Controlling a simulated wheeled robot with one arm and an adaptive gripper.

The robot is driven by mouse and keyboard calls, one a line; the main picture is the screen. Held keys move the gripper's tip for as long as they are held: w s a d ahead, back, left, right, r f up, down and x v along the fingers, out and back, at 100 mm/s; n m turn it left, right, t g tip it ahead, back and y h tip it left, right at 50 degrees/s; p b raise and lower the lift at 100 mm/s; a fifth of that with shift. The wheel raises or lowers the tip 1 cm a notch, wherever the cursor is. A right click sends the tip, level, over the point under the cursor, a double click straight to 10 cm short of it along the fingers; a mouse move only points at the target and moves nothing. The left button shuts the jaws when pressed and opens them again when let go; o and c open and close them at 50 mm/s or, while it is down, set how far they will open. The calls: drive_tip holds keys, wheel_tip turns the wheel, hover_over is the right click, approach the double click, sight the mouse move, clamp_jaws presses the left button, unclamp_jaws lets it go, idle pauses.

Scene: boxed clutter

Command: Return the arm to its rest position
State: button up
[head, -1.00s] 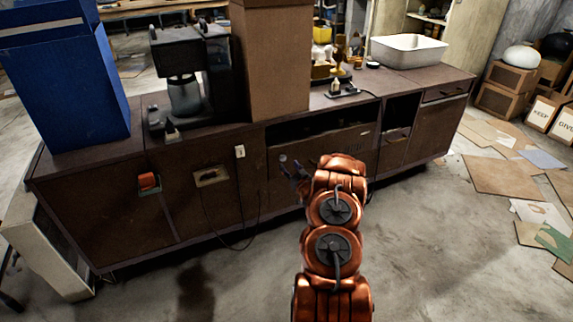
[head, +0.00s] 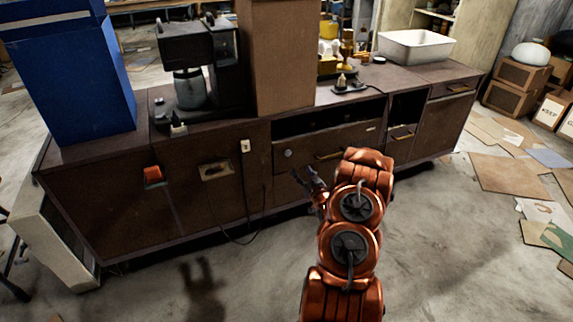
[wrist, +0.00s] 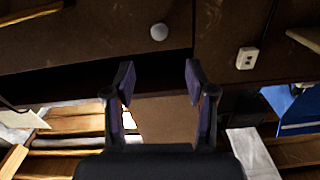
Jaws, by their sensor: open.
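My copper-coloured arm (head: 349,245) rises from the bottom of the head view, right of centre, bent in front of the long dark cabinet (head: 120,225). My gripper (head: 311,184) shows small at the arm's left side, in front of the cabinet's lower front. In the wrist view, my gripper (wrist: 159,78) has its two dark fingers spread apart with nothing between them. The cabinet front with a round pale knob (wrist: 159,32) fills the upper part of that view. The arm hides part of the cabinet front and floor.
A blue box (head: 70,85), a coffee maker (head: 190,80), a tall cardboard box (head: 282,60) and a white basin (head: 415,46) stand on the cabinet. Flat cardboard sheets (head: 505,172) lie at right. The floor (head: 440,260) in front is mostly clear.

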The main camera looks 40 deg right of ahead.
drive_tip(key=w+a+r+n+g+y, duration=0.1)
drive_tip(key=w+a+r+g, duration=0.25)
drive_tip(key=a, duration=0.35)
drive_tip(key=w+a+r+n+g+y, duration=0.2)
drive_tip(key=a+r+g, duration=0.15)
drive_tip(key=a, duration=0.35)
drive_tip(key=s+a+r+g, duration=0.3)
drive_tip(key=s+a+r, duration=0.1)
drive_tip(key=a, duration=0.4)
drive_tip(key=s+a+r+n+g+y, duration=0.1)
drive_tip(key=s+a+r+g, duration=0.25)
drive_tip(key=s+a, duration=0.75)
drive_tip(key=s+a+r+g+y, duration=0.1)
drive_tip(key=s+a+r+g, duration=0.4)
drive_tip(key=s, duration=0.9)
drive_tip(key=s+a+r+n+g+y, duration=0.1)
drive_tip(key=s+a+r, duration=0.2)
drive_tip(key=s+a, duration=0.85)
wheel_tip(320, 180, up, 25)
drive_tip(key=s+d+p, duration=0.1)
drive_tip(key=s+p, duration=0.2)
drive_tip(key=p, duration=2)
drive_tip(key=shift+d+t, duration=0.25)
drive_tip(key=shift+t, duration=0.1)
drive_tip(key=shift+r, duration=0.1)
